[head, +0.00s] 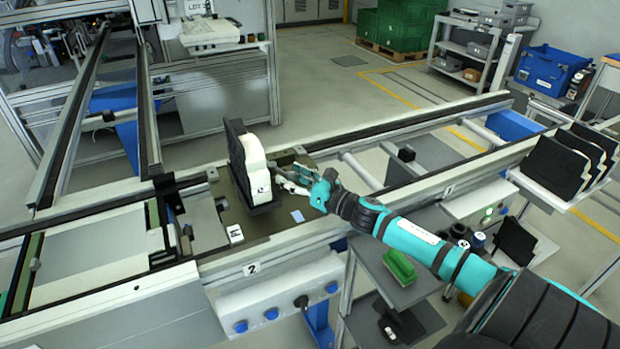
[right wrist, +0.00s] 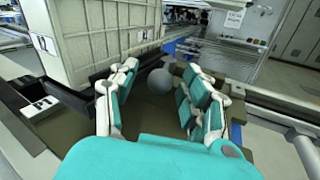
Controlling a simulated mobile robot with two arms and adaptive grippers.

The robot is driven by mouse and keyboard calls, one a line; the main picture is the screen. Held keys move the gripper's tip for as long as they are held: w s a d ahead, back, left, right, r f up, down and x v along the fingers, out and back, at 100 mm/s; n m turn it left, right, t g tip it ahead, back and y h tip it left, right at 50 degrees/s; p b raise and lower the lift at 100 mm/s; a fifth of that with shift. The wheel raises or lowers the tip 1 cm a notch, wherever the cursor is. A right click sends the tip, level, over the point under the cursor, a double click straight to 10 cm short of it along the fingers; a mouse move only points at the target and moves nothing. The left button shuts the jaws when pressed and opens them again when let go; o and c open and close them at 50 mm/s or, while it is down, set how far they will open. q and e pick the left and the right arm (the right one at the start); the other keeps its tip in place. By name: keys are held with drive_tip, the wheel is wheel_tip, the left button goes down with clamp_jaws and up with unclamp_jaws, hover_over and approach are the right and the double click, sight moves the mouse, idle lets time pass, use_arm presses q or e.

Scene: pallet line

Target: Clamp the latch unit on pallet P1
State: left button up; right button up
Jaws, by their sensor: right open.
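The latch unit (head: 250,160), a white upright part with a black back and black base, stands on the brown pallet P1 (head: 217,229). In the right wrist view the unit (right wrist: 95,35) rises as a large pale ribbed wall at the left. The pallet's P1 tag (right wrist: 40,104) shows there too. My right gripper (head: 283,178) is at the right side of the unit. In the right wrist view its open fingers (right wrist: 160,100) stand on both sides of a grey ball knob (right wrist: 160,80), with a gap around it. My left gripper is not in view.
Conveyor rails run left and right of the pallet, with a station marked 2 (head: 250,268) in front. Black parts stand on a rack (head: 560,195) at the right. A green brush (head: 399,267) lies on a small grey shelf below my right arm.

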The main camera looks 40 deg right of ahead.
drive_tip(key=v, duration=1.1)
drive_tip(key=shift+s, duration=0.1)
drive_tip(key=shift+c, duration=0.3)
